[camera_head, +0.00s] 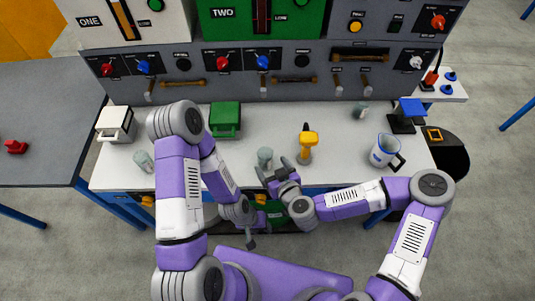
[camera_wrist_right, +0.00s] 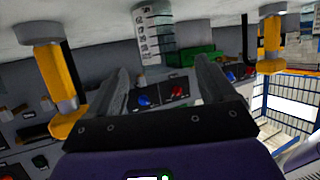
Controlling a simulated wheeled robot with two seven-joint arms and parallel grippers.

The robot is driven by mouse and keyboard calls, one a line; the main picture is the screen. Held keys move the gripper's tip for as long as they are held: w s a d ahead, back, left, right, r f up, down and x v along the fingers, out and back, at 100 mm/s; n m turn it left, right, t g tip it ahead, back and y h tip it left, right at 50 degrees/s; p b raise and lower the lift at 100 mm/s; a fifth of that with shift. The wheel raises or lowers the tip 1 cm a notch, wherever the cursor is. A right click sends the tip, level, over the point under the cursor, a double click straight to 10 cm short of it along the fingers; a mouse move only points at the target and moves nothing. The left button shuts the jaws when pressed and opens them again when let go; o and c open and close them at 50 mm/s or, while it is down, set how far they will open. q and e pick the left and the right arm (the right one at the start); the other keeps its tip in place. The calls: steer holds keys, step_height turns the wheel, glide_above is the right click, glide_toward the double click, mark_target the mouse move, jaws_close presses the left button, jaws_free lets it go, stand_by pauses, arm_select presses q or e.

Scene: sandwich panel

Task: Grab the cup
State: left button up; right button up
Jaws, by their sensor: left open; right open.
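A small grey, clear-looking cup (camera_head: 265,158) stands upright near the table's front edge. In the right wrist view, which looks upside down, a clear cup (camera_wrist_right: 153,35) with dark markings shows beyond and between my fingers. My right gripper (camera_head: 274,169) is open and empty just in front of the cup; I cannot tell whether a finger touches it. Its two fingers also show in the right wrist view (camera_wrist_right: 160,72). Similar cups stand at the left (camera_head: 144,161) and back right (camera_head: 361,110). My left gripper (camera_head: 250,241) is open, low in front of the table.
A yellow tool (camera_head: 307,143) stands close to the right of the cup. A white and blue jug (camera_head: 384,151) is further right. A green box (camera_head: 225,118) and a white box (camera_head: 115,123) stand at the left. A control panel (camera_head: 330,65) closes the back.

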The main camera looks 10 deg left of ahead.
mark_target(268, 161)
steer(key=shift+x, duration=0.85)
steer(key=b+x, duration=0.2)
steer(key=x, duration=0.3)
steer(key=shift+w, duration=0.15)
steer(key=shift+r, duration=0.1)
steer(key=c, duration=1.1)
